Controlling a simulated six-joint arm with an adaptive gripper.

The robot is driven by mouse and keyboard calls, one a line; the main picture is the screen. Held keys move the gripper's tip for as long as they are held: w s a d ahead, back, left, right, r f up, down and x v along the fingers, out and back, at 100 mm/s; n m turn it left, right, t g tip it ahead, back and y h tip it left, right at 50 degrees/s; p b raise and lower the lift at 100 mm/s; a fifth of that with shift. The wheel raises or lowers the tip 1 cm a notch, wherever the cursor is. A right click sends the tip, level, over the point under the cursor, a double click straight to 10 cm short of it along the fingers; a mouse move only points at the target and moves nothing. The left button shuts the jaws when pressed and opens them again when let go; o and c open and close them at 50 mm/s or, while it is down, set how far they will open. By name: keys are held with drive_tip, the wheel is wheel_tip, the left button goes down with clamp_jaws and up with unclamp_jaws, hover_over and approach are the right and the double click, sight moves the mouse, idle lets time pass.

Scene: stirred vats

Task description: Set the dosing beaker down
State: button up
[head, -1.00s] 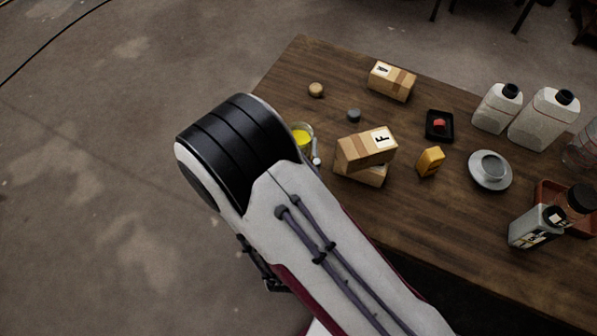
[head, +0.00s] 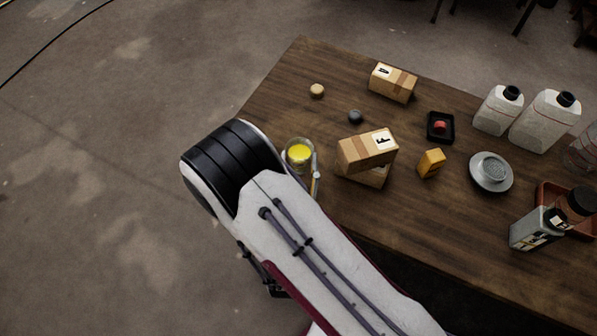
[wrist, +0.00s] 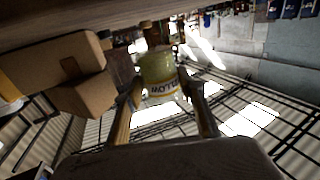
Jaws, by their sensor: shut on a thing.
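The dosing beaker (head: 299,153) is a clear cup with yellow contents, near the table's left edge in the head view. In the wrist view the beaker (wrist: 160,72) sits between the two fingers of my gripper (wrist: 168,100), which is shut on it. Its label lettering is hard to read. In the head view a grey finger (head: 315,175) shows beside the beaker, and my arm hides most of the gripper. I cannot tell whether the beaker's base touches the table.
Two stacked cartons (head: 366,150) stand close right of the beaker on the wooden table (head: 400,215). Beyond are a grey knob (head: 355,116), a tan disc (head: 317,90), another carton (head: 392,82), a red button (head: 440,126), a yellow box (head: 431,163), a round metal dish (head: 491,172) and white jugs (head: 545,120).

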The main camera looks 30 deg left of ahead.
sight(298, 173)
drive_tip(key=shift+f, duration=0.25)
drive_tip(key=shift+f, duration=2.05)
drive_tip(key=shift+f, duration=0.1)
drive_tip(key=o, duration=1.2)
drive_tip(key=shift+v, duration=3.75)
